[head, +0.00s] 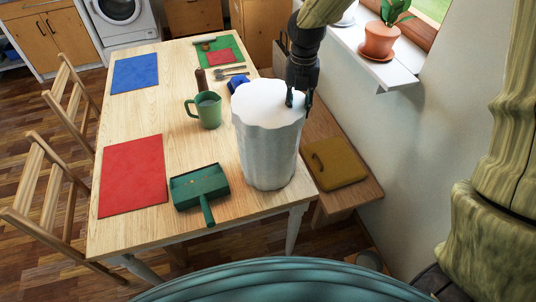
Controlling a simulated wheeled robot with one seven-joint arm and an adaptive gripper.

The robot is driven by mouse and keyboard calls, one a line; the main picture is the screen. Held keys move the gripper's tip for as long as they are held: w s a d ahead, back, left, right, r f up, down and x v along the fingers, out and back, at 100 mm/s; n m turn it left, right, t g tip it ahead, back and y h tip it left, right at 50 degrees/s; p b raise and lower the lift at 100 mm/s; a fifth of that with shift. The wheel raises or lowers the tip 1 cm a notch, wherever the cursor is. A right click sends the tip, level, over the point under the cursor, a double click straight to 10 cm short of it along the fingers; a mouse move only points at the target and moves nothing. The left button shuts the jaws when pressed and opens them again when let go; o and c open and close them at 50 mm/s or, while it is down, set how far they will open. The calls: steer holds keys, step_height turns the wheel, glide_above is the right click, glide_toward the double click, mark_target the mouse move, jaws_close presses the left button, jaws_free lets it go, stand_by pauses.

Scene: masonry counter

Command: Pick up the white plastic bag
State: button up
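The white plastic bag (267,145) is a tall, fluted, upright shape with a pale, closed-looking top. It appears to stand near the right edge of the wooden table (150,225). My gripper (299,104) points down at the bag's upper right rim. Its dark fingers are apart, one over the top and one at the right edge, with white showing between them. I cannot tell whether the fingers touch the bag. The bag hides part of the table edge behind it.
A green mug (208,113), green dustpan (200,188) and blue object (238,84) are near the bag. Red (133,176) and blue (135,74) mats lie left. A bench with a yellow cushion (337,163), a wall and a sill with a potted plant (380,40) are right.

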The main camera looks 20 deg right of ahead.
steer(key=shift+s+d+f+p, duration=0.25)
steer(key=shift+s+f+p, duration=0.15)
steer(key=shift+p, duration=0.05)
steer(key=f, duration=0.1)
steer(key=f+p, duration=0.1)
steer(key=f, duration=0.1)
steer(key=shift+w+d, duration=0.15)
steer(key=shift+w, duration=0.05)
steer(key=shift+s+d+f+p, duration=0.1)
steer(key=shift+f+p, duration=0.25)
steer(key=shift+f, duration=0.35)
jaws_close()
